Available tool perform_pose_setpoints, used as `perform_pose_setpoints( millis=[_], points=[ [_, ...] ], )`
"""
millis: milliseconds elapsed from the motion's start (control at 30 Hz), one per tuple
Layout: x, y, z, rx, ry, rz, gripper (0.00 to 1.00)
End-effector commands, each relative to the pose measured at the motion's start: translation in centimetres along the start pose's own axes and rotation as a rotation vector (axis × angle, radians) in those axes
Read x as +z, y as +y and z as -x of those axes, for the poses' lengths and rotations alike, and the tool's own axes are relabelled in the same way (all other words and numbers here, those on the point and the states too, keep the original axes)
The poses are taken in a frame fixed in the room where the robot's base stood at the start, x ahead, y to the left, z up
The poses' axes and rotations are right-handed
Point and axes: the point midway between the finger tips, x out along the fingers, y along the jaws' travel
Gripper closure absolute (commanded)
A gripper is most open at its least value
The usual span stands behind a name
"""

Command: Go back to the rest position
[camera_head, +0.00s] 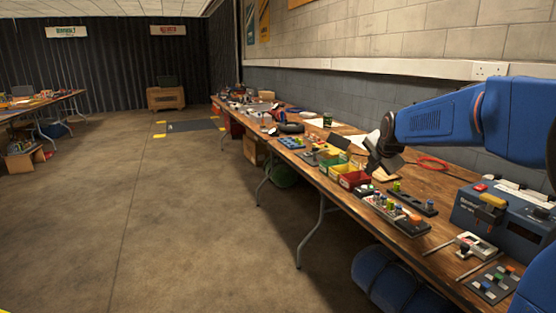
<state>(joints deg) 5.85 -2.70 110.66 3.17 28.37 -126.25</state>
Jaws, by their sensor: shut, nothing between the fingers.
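My gripper (374,165) is at the end of my blue arm, at the right of the head view. It hangs over the long wooden workbench (437,192), just above the bins, and points down and to the left. Its small dark fingers look together with nothing held between them. A red bin (354,180), a yellow bin (340,170) and a green bin (327,164) stand in a row on the bench by the gripper. I cannot tell exactly how far above them the fingertips are.
A dark tray with batteries (395,214) lies at the bench's front edge. A blue charger box (500,214) and a meter (476,247) stand nearer me. A blue roll (385,278) lies under the bench. The concrete floor (190,220) to the left is clear.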

Motion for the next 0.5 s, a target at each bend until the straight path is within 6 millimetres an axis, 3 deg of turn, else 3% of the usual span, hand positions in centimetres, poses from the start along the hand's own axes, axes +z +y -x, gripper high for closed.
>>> perform_pose_setpoints(
  millis=[100, 500],
  points=[
    [-2.5, -2.4, 3.5, -0.023, 0.02, -0.194, 1.0],
    [-10.8, -12.2, 12.6, -0.148, 0.043, -0.875, 1.0]
  ],
)
